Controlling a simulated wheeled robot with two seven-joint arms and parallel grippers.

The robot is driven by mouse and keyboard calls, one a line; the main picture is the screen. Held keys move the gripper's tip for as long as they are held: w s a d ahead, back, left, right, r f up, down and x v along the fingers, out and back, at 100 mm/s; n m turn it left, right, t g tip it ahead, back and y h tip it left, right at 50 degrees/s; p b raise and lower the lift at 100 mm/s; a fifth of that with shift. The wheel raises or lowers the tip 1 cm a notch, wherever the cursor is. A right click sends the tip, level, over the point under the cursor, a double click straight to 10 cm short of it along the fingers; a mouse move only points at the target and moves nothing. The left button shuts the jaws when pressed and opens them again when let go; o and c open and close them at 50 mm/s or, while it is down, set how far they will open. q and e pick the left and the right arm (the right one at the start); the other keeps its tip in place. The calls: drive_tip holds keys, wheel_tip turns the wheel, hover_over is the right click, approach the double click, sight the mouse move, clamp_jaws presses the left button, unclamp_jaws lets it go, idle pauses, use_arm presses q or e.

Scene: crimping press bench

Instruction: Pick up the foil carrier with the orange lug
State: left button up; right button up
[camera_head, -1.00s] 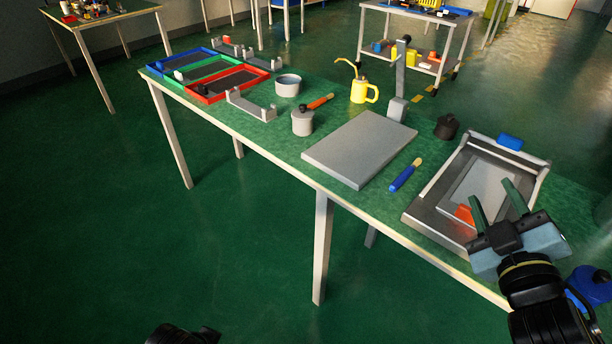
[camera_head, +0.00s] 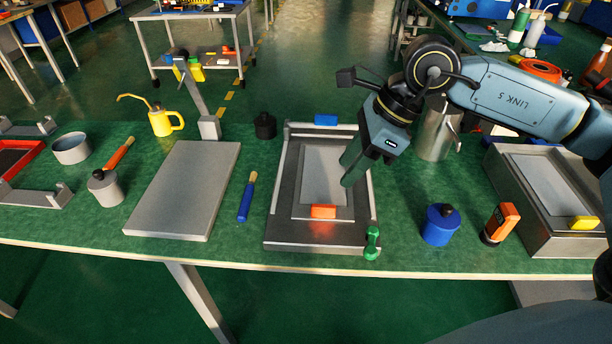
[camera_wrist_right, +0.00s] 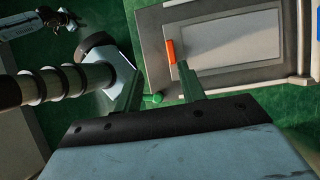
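The foil carrier (camera_head: 325,173) is a flat, light grey plate with an orange lug (camera_head: 323,211) at its near edge. It lies in a dark grey frame-like press bed. In the right wrist view the carrier (camera_wrist_right: 235,40) and its orange lug (camera_wrist_right: 171,52) show at upper right, beyond the fingertips. My right gripper (camera_head: 354,166) is above the right side of the bed, pointing down, and hides part of the carrier's right edge. In the wrist view its two green fingers (camera_wrist_right: 158,82) are apart with nothing between them. My left gripper is out of view.
A green-handled piece (camera_head: 372,244) stands at the bed's near right corner. A metal jug (camera_head: 436,130) stands close behind the right gripper. A blue pot (camera_head: 440,225), an orange tool (camera_head: 500,223) and a yellow-lugged tray (camera_head: 583,223) are to the right. A grey plate (camera_head: 185,190) lies left.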

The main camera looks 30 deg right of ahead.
drive_tip(key=d+h, duration=0.1)
drive_tip(key=d, duration=0.1)
drive_tip(key=b, duration=0.1)
hover_over(328, 206)
drive_tip(key=s+d, duration=0.1)
drive_tip(key=d, duration=0.1)
drive_tip(key=f, duration=0.6)
drive_tip(key=shift+s+f, duration=0.2)
drive_tip(key=shift+f, duration=0.1)
drive_tip(key=shift+b+x, duration=0.9)
drive_tip(key=shift+x, duration=2.25)
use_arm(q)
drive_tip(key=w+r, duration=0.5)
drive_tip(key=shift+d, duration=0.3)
use_arm(e)
drive_tip(key=shift+d, duration=0.1)
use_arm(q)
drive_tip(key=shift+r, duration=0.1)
use_arm(e)
clamp_jaws()
